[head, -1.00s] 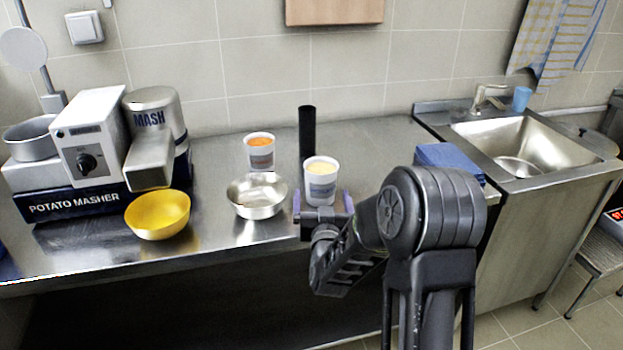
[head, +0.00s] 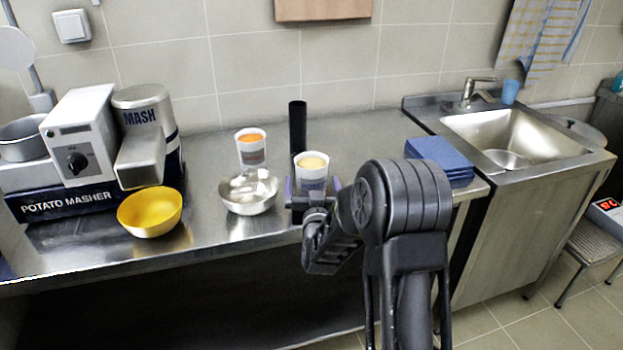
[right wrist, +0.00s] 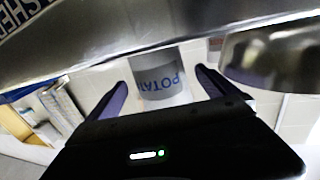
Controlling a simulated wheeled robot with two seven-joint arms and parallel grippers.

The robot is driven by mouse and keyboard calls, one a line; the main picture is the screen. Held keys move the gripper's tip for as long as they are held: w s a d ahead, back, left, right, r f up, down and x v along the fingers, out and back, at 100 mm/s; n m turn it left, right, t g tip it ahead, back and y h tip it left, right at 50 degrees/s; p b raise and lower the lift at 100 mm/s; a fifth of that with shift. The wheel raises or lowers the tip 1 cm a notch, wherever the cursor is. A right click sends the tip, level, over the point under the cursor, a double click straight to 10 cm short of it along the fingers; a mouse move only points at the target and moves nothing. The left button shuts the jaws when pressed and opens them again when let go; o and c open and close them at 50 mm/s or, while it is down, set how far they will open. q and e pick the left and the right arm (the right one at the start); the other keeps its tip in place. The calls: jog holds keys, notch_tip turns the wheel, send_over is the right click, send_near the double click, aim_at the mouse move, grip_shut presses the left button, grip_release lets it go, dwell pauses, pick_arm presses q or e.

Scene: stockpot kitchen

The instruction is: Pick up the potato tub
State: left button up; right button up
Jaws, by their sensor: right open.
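The potato tub (head: 312,172) is a white tub with a blue label and pale yellow contents, upright near the counter's front edge. In the right wrist view, the tub (right wrist: 160,78) shows its label "POTA..." between the fingers. My right gripper (head: 314,188) is open, with its purple-lined fingers on either side of the tub. The wrist view shows the gripper (right wrist: 163,88) with a gap between each finger and the tub. My left gripper is in no view.
A steel bowl (head: 236,204) stands just left of the tub. A tub with orange contents (head: 251,155) and a black cylinder (head: 297,128) stand behind. A yellow bowl (head: 150,222), potato masher (head: 85,195), blue stack (head: 440,160) and sink (head: 510,140) are farther out.

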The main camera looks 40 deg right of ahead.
aim_at(310, 168)
jog(key=shift+p+x, duration=0.35)
jog(key=shift+x, duration=1.65)
jog(key=shift+r, duration=0.1)
jog(key=c, duration=2)
